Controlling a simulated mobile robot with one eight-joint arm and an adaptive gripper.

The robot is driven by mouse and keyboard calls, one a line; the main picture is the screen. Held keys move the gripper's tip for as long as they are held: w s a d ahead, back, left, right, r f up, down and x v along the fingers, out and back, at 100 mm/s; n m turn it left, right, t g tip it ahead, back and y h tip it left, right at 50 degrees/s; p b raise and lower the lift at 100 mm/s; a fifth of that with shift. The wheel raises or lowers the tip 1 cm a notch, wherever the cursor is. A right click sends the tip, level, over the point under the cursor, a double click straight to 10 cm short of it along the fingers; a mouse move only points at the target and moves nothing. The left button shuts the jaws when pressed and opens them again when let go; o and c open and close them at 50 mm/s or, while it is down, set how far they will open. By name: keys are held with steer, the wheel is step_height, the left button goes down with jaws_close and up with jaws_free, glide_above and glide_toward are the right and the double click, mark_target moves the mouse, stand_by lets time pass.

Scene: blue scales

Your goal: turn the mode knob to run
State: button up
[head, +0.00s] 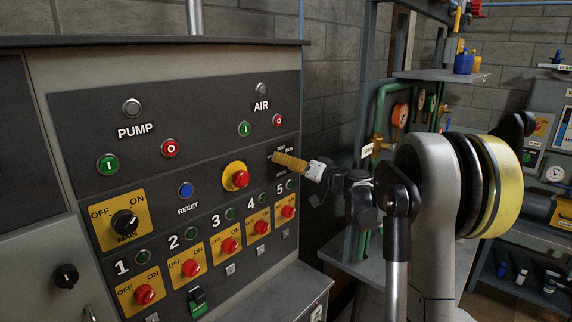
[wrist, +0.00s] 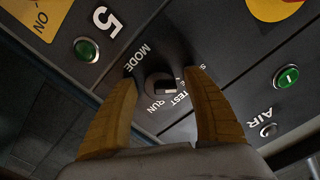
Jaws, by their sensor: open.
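The mode knob (wrist: 161,88) is a small dark knob on the dark control panel, with the words MODE, RUN and TEST printed around it and another label partly covered. Its pointing direction is too dark to tell. My gripper (wrist: 158,76) is open, its two yellow fingers on either side of the knob, close to the panel. I cannot tell whether they touch the knob. In the head view my gripper (head: 276,157) reaches the panel's right part from the right and hides the knob; only part of its label shows.
Below the gripper is the green lamp (head: 290,185) of column 5, with a red switch (head: 288,211). A red emergency button (head: 241,179) on yellow stands to the left. The AIR buttons (head: 279,120) are above. A shelf rack (head: 374,100) stands behind my arm.

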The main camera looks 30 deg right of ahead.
steer(key=c, duration=1.2)
steer(key=shift+m, duration=0.3)
steer(key=m, duration=0.4)
steer(key=shift+m+p, duration=0.4)
steer(key=m, duration=0.4)
steer(key=shift+m, duration=0.3)
steer(key=m, duration=0.5)
steer(key=shift+p, duration=0.4)
steer(key=shift+m, duration=2.4)
